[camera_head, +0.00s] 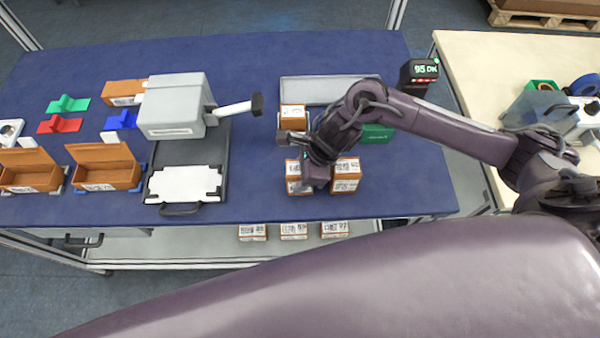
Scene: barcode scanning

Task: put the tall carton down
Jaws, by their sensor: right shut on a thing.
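My right gripper (294,138) reaches in from the right over the blue table, with its fingers pointing left. It is shut on a carton, which appears to be the orange-brown carton (293,118) with a white label right behind the fingers. The fingers and wrist hide its lower part, so I cannot tell whether it touches the table. Two more labelled cartons stand on the near side of the wrist: one (293,182) partly covered by it, one (346,176) to its right. My left gripper is out of view.
A grey tray (318,88) lies behind the gripper, and a green block (377,134) is under my forearm. A grey machine (177,106) with a handle stands left. A display (420,70) stands at right. Several cartons (294,231) sit on the lower shelf. Table between machine and cartons is clear.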

